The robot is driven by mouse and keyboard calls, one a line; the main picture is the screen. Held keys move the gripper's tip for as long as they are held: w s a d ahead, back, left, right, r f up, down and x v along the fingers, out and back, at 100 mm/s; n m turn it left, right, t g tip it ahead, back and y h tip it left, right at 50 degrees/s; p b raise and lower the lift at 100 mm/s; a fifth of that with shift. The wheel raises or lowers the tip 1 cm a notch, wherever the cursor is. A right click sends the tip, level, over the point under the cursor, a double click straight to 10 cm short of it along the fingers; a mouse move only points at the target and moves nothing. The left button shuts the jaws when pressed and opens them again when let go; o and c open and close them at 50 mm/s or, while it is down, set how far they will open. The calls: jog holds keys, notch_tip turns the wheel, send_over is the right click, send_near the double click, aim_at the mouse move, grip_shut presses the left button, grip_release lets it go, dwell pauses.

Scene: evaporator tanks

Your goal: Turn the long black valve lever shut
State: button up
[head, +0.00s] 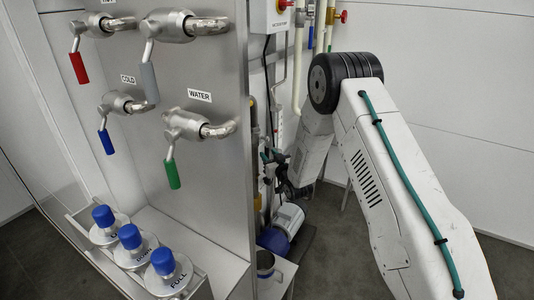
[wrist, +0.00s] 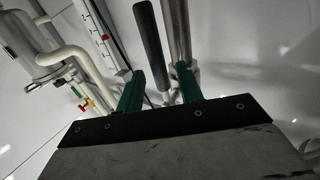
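The long black lever (wrist: 150,45) shows in the wrist view as a dark rounded grip running from the top edge down to the gap between my fingers, with a short metal stem at its lower end. A shiny metal pipe (wrist: 177,35) runs close beside it on the right. My gripper (wrist: 160,70) is open, with one green finger on each side of the lever's lower end. I cannot tell whether a finger touches it. In the head view my gripper (head: 284,182) is small and dark behind the steel panel's edge, and I cannot make out the lever there.
A steel panel (head: 215,80) with several coloured-handled valves stands left of my arm. Blue-capped flasks (head: 130,240) sit in a tray below it. A blue and white pump (head: 286,222) is on the floor below my gripper. Cream pipes (wrist: 75,55) run at the wrist view's left.

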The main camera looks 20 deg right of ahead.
jog(key=shift+w+a, duration=0.15)
jog(key=shift+w, duration=0.55)
jog(key=shift+w+a, duration=0.1)
jog(key=shift+w, duration=0.55)
grip_shut()
